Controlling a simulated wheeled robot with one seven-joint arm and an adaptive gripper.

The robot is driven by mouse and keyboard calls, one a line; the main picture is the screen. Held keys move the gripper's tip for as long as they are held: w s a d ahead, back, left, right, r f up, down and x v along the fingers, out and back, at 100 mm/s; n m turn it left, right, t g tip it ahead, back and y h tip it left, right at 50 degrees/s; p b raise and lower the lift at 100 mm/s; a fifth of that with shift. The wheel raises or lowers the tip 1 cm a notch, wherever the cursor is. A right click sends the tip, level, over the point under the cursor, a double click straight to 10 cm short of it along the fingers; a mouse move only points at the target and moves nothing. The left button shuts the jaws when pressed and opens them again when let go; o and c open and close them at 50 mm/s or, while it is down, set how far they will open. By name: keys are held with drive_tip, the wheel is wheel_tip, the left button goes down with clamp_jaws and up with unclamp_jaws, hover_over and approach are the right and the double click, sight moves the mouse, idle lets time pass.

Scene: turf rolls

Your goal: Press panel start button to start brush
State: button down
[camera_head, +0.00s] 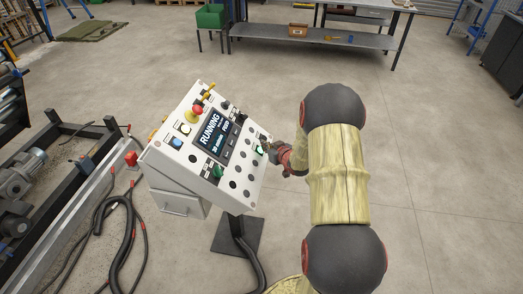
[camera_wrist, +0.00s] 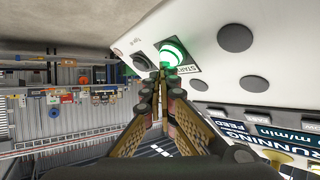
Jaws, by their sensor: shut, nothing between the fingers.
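The white control panel (camera_head: 232,182) stands tilted on a post, with a display (camera_head: 211,131) that reads RUNNING. The start button (camera_wrist: 173,52) glows green in the wrist view, beside a label reading START. In the head view, a small lit green button (camera_head: 259,150) shows at the panel's right side, close to my gripper (camera_head: 271,151). My gripper's fingertips (camera_wrist: 162,76) are together and empty, right at the lower edge of the start button. I cannot tell whether they touch it. The fingertips are small and partly hidden against the panel in the head view.
A red emergency knob (camera_head: 197,111) sits at the panel's upper left. A machine frame with a motor (camera_head: 15,184) and loose cables (camera_head: 127,240) lie at left. A workbench (camera_head: 315,38) and green bin (camera_head: 210,17) stand at the back. The middle floor is clear.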

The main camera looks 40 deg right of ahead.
drive_tip(key=shift+w+a+f+b, duration=0.2)
drive_tip(key=shift+f+b, duration=0.1)
drive_tip(key=shift+f, duration=0.05)
idle(0.6)
idle(0.3)
drive_tip(key=shift+s+d+r+p, duration=0.35)
drive_tip(key=shift+s+r+p, duration=0.05)
drive_tip(key=shift+r+p, duration=0.3)
drive_tip(key=r+p, duration=0.1)
drive_tip(key=s+d+r+p, duration=0.2)
drive_tip(key=p, duration=0.1)
drive_tip(key=shift+s+r, duration=0.25)
drive_tip(key=shift+r, duration=0.1)
idle(0.7)
